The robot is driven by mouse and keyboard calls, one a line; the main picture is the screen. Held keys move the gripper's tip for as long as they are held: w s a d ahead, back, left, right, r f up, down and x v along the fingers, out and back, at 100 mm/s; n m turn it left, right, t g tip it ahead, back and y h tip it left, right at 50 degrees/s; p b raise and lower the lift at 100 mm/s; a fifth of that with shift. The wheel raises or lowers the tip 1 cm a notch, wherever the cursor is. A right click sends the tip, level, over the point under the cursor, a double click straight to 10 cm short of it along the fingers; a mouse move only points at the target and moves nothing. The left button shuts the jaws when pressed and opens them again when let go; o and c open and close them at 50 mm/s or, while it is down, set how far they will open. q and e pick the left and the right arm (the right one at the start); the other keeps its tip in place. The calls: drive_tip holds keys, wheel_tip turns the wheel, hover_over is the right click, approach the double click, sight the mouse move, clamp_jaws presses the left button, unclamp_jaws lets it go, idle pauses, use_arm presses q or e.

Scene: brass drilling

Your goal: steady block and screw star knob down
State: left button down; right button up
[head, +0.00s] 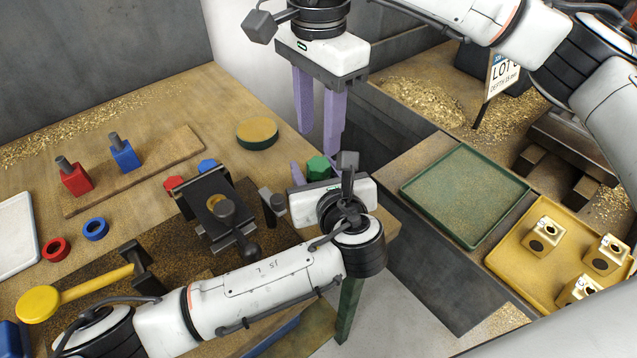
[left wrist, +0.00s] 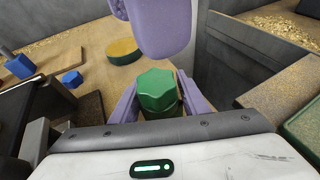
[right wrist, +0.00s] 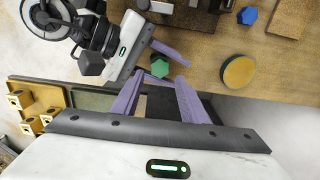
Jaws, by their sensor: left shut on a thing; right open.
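A green star knob (head: 318,167) sits at the table's right edge. In the left wrist view the knob (left wrist: 157,82) tops a green block (left wrist: 160,113), seen only as a narrow strip under it. My left gripper (left wrist: 157,101) is shut on this block, one lavender finger on each side. In the right wrist view the knob (right wrist: 160,66) lies between the left fingers. My right gripper (head: 320,128) is open and empty, fingers pointing down, above and apart from the knob. Whether the knob sits fully down on the block cannot be told.
Red (head: 75,178) and blue (head: 125,155) blocks with grey studs stand on a board. A dark fixture (head: 212,207), loose rings and a yellow-headed tool (head: 38,303) lie nearby. A round green dish (head: 257,133) is behind. A green tray (head: 465,193) and yellow tray (head: 508,262) are right.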

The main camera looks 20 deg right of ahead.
sight(318, 164)
wheel_tip(318, 164, down, 7)
drive_tip(key=shift+r, duration=0.1)
drive_tip(key=shift+c, duration=0.2)
drive_tip(key=c, duration=0.8)
drive_tip(key=m, duration=0.9)
drive_tip(key=shift+m, duration=0.4)
drive_tip(key=o, duration=1.1)
drive_tip(key=shift+r, duration=0.15)
